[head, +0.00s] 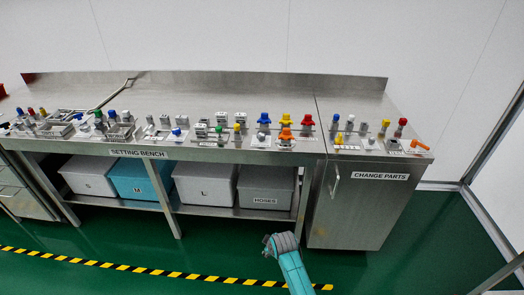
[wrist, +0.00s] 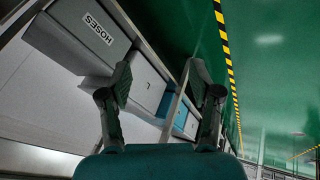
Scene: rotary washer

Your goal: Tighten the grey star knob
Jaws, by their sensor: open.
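The setting bench (head: 215,154) carries many small knobs and fittings in several colours. Several grey pieces stand among them, but at this size I cannot tell which one is the grey star knob. No knob shows in the wrist view. My gripper (wrist: 160,76) is open in the wrist view, its two fingers apart with nothing between them. It points past the storage bins under the bench, away from the bench top. In the head view my arm shows low in front of the bench, below the bench top.
Grey bins, one marked HOSES (head: 266,187), and a teal bin (head: 140,180) sit on the shelf below the bench. A steel change parts cabinet (head: 362,205) stands at the right. Yellow-black floor tape (head: 150,270) crosses the open green floor in front.

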